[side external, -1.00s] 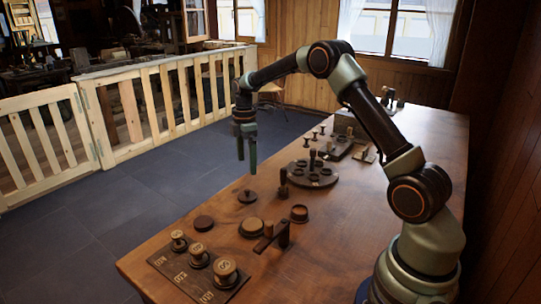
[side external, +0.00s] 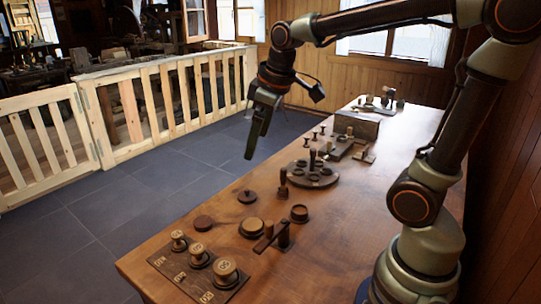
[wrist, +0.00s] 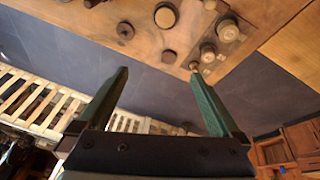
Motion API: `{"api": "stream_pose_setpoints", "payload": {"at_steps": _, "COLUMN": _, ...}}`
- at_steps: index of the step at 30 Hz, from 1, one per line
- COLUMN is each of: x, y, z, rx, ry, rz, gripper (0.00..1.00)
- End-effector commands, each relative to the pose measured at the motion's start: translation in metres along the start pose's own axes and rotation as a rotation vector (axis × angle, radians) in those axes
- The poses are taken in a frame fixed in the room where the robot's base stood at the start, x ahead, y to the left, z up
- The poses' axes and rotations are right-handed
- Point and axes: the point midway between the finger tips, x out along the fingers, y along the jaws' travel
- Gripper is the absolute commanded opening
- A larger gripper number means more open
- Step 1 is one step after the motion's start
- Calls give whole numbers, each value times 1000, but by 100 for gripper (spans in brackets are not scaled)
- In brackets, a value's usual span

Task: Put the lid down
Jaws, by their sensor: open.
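A dark round lid with a small knob (side external: 247,196) lies on the wooden table near its left edge in the side view. It also shows in the wrist view (wrist: 125,31) at the top. My gripper (side external: 251,154) hangs in the air up and beyond the lid, apart from it, with the floor behind. In the wrist view my gripper (wrist: 159,74) has its two fingers spread wide with nothing between them. A small round pot (side external: 299,213) stands right of the lid.
A board with spools (side external: 198,262) lies at the table's front. A round holder with holes (side external: 313,174) stands farther back.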

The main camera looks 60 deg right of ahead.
Motion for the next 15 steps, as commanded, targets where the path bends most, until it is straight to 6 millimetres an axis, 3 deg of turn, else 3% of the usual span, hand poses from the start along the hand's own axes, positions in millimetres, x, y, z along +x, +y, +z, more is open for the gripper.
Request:
{"api": "stream_pose_setpoints", "payload": {"at_steps": 6, "x": -13, "y": -37, "z": 37, "rx": 207, "ry": 103, "rz": 8, "gripper": 100}}
{"api": "stream_pose_setpoints", "payload": {"at_steps": 15, "x": -10, "y": -55, "z": 59, "rx": 339, "ry": 157, "rz": -4, "gripper": 100}}
